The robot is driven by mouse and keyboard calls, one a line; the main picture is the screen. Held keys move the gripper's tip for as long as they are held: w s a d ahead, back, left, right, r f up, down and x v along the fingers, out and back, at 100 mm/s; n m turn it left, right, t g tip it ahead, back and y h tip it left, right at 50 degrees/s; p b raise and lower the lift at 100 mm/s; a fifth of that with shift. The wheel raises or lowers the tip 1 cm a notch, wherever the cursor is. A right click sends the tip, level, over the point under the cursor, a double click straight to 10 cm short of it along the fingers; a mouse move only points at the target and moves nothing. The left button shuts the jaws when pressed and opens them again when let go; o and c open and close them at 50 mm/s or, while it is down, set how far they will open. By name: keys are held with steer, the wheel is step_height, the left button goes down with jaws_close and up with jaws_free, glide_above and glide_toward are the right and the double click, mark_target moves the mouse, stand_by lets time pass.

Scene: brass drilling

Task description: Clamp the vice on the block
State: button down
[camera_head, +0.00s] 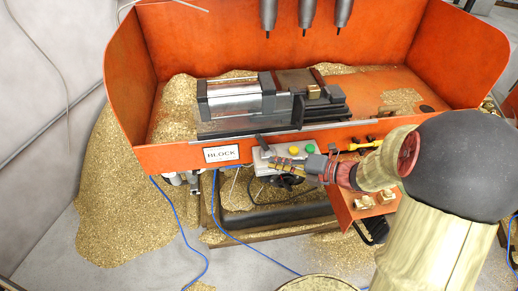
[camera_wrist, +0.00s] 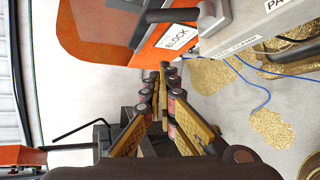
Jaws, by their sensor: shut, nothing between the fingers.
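The grey vice (camera_head: 240,98) stands in the orange machine tray, with a silver body and dark jaws. A small brass block (camera_head: 313,92) sits at the vice's right part; whether the jaws touch it is not clear. My gripper (camera_head: 275,163) is shut and empty in front of the tray, at the light control box. In the wrist view my gripper fingertips (camera_wrist: 168,70) meet below the BLOCK label (camera_wrist: 177,38). A dark lever (camera_head: 263,142) shows just above my fingertips, and it also shows in the wrist view (camera_wrist: 175,15), apart from them.
The control box (camera_head: 290,160) carries a green and a yellow button. Three drill spindles (camera_head: 305,15) hang above the tray. An orange shelf (camera_head: 350,210) with small brass pieces is below right. Brass chips (camera_head: 115,190) cover the tray and floor; blue cables (camera_head: 190,235) lie on the floor.

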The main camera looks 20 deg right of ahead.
mark_target(263, 144)
steer(key=w+a+b, duration=0.1)
steer(key=w, duration=0.1)
steer(key=w+a+f+b, duration=0.1)
steer(key=w+b, duration=0.1)
steer(key=w, duration=0.1)
steer(key=w+a+f+b, duration=0.1)
steer(key=w, duration=0.2)
steer(key=shift+w+a+f+b, duration=0.2)
steer(key=shift+w+f+b, duration=0.05)
steer(key=shift+b, duration=0.05)
steer(key=shift+w+d+r, duration=0.2)
steer(key=shift+d+r, duration=0.05)
steer(key=shift+d, duration=0.1)
stand_by(0.5)
steer(key=shift+d+r+y+p, duration=0.1)
steer(key=shift+d+y+p, duration=0.15)
steer(key=shift+y+p, duration=0.1)
